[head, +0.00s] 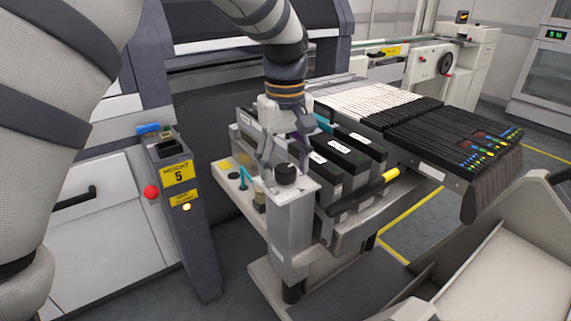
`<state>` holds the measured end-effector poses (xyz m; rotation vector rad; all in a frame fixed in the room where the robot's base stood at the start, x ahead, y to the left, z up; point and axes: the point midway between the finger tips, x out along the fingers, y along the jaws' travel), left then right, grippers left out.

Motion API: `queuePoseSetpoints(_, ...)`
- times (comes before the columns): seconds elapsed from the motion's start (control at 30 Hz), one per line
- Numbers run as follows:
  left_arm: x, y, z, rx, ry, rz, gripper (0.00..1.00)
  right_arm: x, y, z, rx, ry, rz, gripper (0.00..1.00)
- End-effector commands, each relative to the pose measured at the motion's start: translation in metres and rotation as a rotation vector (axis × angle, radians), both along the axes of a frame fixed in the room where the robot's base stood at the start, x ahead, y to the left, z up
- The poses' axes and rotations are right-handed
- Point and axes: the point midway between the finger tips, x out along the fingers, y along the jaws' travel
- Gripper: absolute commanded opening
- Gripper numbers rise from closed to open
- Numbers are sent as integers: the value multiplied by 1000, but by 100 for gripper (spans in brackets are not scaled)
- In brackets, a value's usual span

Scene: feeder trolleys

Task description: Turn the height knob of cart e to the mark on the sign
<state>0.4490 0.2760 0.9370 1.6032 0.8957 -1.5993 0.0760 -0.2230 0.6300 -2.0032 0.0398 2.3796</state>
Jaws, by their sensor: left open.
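The black height knob (286,174) sits on top of a pale grey column (290,215) at the near corner of the cart (345,238). The yellow sign (179,174) on a dark post to the left reads "HEIGHT 5". My left gripper (285,162) points down directly over the knob. Its fingers are open, one on each side of the knob; I cannot tell whether they touch it. The knob's pointer and scale are too small to read, and no cart letter is legible. My right gripper is not in view.
Several black feeders (345,155) stand in the cart behind the column, beside a yellow-ended handle (380,187). A teal lever (243,178) rises left of the knob. A red ball (151,192) sticks out beside the sign post. A grey bin (490,265) fills the lower right.

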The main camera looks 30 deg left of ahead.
Motion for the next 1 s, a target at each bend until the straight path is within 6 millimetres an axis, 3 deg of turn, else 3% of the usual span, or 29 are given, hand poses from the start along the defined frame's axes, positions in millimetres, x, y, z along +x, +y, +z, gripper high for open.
queuePoseSetpoints(0.07, 0, 0, 0, 0, 0, 0, 56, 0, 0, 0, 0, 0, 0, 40)
queuePoseSetpoints(0.1, 0, 0, 0, 0, 0, 0, 52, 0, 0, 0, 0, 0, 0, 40)
queuePoseSetpoints(0.3, 0, 0, 0, 0, 1, 0, 8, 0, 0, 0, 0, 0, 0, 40)
queuePoseSetpoints(0.67, -1, 0, 1, -1, 1, -46, 8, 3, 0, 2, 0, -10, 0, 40)
queuePoseSetpoints(1.0, -1, 0, 1, 0, 2, -296, 8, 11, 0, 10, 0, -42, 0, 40)
